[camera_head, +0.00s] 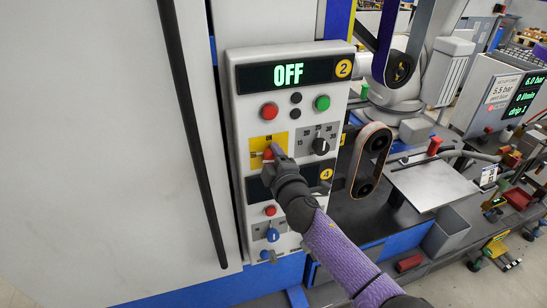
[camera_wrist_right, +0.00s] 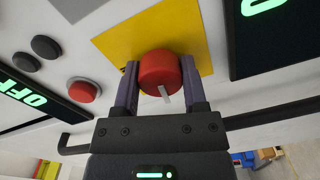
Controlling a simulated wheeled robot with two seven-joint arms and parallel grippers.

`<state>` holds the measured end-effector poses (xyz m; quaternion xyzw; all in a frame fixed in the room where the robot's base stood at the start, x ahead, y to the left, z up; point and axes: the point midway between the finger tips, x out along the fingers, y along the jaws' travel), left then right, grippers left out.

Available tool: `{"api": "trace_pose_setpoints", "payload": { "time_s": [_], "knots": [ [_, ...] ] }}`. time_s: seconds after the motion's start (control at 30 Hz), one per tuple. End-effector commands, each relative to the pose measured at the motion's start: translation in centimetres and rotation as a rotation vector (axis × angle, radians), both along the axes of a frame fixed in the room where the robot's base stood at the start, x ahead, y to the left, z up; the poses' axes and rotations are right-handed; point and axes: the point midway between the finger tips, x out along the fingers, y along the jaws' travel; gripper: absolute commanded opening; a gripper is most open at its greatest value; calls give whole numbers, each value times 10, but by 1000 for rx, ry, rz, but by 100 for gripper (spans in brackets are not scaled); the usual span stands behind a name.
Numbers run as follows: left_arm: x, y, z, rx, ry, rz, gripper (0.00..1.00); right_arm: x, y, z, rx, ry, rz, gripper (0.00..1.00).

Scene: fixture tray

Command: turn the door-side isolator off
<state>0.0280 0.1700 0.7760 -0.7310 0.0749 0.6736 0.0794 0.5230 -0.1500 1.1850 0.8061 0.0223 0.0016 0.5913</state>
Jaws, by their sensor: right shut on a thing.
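The isolator is a red rotary knob (camera_head: 268,154) on a yellow plate (camera_head: 258,143), on the left of the grey control panel (camera_head: 243,110), the side towards the white door (camera_head: 110,130). My right gripper (camera_head: 275,152) is at the knob and partly covers it. In the right wrist view the red knob (camera_wrist_right: 160,70) sits between the two fingers of the right gripper (camera_wrist_right: 160,82), which are shut on its sides. A pale pointer line shows on the knob's near edge. The display (camera_head: 288,75) above, marked 2, reads OFF. My left gripper is out of view.
A red button (camera_head: 269,111), a green button (camera_head: 322,103) and a black rotary knob (camera_head: 320,146) are close by. Below are a second display, partly hidden by my arm, and a blue knob (camera_head: 272,235). A long black handle (camera_head: 190,120) runs down the door.

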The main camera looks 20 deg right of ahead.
Motion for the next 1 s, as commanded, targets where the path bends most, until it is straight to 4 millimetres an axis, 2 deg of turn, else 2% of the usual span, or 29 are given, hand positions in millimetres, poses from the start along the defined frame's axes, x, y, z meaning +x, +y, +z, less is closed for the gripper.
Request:
{"api": "trace_pose_setpoints", "payload": {
  "time_s": [0.3,0.9,0.93,1.0],
  "knots": [
    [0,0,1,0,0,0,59,0,0,-1,-131,-1,0,0],
    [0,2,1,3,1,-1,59,0,0,-2,-166,-2,0,0],
    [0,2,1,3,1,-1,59,0,0,-2,-166,-2,0,57],
    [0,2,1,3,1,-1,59,0,0,-2,-166,-2,0,72]
  ]
}}
